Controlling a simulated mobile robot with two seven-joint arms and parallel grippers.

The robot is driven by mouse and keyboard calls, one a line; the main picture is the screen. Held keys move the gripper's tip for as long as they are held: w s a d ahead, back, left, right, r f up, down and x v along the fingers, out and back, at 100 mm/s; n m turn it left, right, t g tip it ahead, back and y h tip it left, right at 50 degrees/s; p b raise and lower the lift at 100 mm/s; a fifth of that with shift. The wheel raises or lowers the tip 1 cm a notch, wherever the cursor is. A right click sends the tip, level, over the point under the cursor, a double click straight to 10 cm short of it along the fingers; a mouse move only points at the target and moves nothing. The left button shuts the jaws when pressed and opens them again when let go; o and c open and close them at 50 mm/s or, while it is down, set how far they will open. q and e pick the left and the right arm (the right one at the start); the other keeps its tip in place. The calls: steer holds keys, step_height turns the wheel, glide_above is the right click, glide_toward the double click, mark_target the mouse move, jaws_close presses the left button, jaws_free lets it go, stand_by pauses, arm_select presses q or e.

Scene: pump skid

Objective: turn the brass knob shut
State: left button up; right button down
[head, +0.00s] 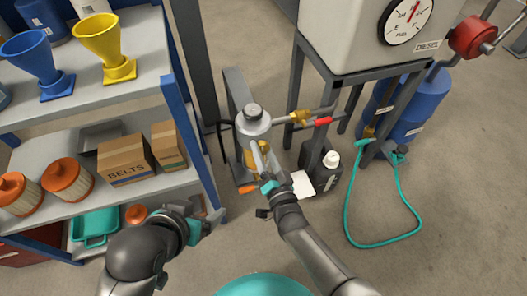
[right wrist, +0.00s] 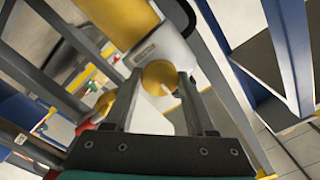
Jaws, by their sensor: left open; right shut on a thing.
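The brass knob (right wrist: 158,77) is a round gold disc in the right wrist view, on the pale pump body, between the two fingers of my right gripper (right wrist: 162,82). In the head view the brass part (head: 249,157) shows below the grey pump top (head: 253,121), partly covered by my right gripper (head: 257,150). My right gripper is shut on the knob; its exact turn angle cannot be told. My left gripper (head: 205,219) is open and empty, low beside the shelf, its fingers only partly visible.
A shelf (head: 150,178) with funnels, boxes and orange filters stands on the left. A black bottle (head: 328,168) stands right of the pump. A red-handled brass valve (head: 301,117) sits on the pipe. A diesel tank (head: 345,45) stands behind; a teal hose (head: 347,205) lies on open floor.

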mark_target(263, 151)
arm_select(q)
steer(key=shift+s+f, duration=0.1)
steer(key=shift+s, duration=0.05)
arm_select(e)
steer(key=shift+f, duration=0.1)
stand_by(0.3)
steer(key=shift+c, duration=1.1)
jaws_free()
arm_select(q)
steer(key=shift+a, duration=0.1)
arm_select(e)
steer(key=shift+s+d, duration=0.15)
steer(key=shift+s, duration=0.3)
steer(key=p+v, duration=0.2)
steer(key=v, duration=0.1)
steer(key=shift+s, duration=0.1)
arm_select(q)
step_height(263, 151, down, 6)
steer(key=s+a+g+y+p, duration=0.1)
steer(key=s+a+g+p, duration=0.1)
steer(key=g, duration=0.1)
steer(key=shift+s+a+f+p, duration=0.15)
steer(key=shift+s+a+p, duration=0.15)
steer(key=shift+s+p, duration=0.1)
arm_select(e)
steer(key=v, duration=1.1)
